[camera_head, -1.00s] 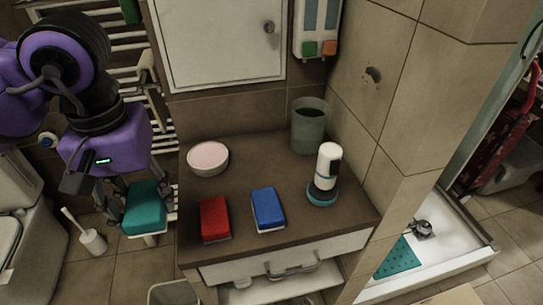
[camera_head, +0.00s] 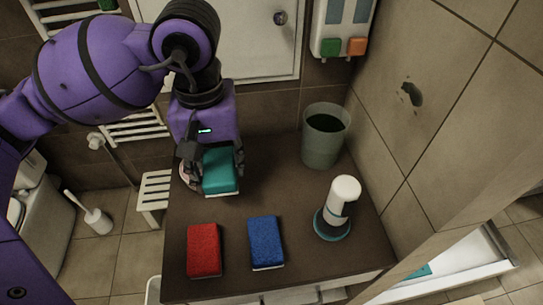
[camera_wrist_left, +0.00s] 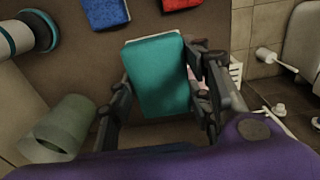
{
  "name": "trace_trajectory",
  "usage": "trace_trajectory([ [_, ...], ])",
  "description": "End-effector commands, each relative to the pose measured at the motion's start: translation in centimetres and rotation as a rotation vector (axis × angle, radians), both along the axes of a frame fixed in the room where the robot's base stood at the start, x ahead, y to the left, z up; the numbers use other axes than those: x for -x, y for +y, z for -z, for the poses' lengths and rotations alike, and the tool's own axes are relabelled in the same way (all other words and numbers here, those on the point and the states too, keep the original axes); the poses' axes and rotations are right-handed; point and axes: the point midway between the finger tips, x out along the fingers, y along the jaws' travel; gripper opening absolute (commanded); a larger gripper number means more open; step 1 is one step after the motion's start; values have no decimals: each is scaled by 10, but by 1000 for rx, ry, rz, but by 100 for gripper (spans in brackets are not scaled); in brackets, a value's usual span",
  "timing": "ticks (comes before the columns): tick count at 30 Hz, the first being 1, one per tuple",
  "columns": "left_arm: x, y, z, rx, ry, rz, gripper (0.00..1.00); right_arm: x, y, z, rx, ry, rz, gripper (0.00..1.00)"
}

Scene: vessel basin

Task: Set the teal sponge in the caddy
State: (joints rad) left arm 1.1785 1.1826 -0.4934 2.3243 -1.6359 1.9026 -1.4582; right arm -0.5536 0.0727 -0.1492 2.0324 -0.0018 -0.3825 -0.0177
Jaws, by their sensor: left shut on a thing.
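My left gripper (camera_head: 214,163) is shut on the teal sponge (camera_head: 220,174) and holds it over the back left of the dark counter (camera_head: 235,285). In the left wrist view the sponge (camera_wrist_left: 157,75), with a pale layer at one edge, sits between the two fingers. A grey-green open container (camera_head: 322,138), which may be the caddy, stands upright at the back of the counter, right of the gripper and apart from it. It also shows in the left wrist view (camera_wrist_left: 65,125). My right gripper is out of view.
A red sponge (camera_head: 203,250) and a blue sponge (camera_head: 265,242) lie at the counter's front. A white bottle (camera_head: 342,195) on a teal base stands right. The pale round dish (camera_head: 184,176) is mostly hidden behind the gripper. A tiled wall (camera_head: 400,130) borders the right.

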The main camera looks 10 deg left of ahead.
Motion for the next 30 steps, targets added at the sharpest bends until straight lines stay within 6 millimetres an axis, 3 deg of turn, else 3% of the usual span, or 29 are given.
trace_trajectory([
  [1, -5, -14, 3, 4, 0, 6, 25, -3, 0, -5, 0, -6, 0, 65],
  [6, -15, -36, 37, 2, 5, 1, 25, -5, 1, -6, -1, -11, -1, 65],
  [16, -24, -56, 66, 1, 3, -1, 25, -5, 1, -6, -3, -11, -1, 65],
  [21, -24, -55, 92, -1, 5, -3, 25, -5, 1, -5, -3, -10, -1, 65],
  [30, -25, -55, 96, -1, 1, -2, 25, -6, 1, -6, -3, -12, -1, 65],
])
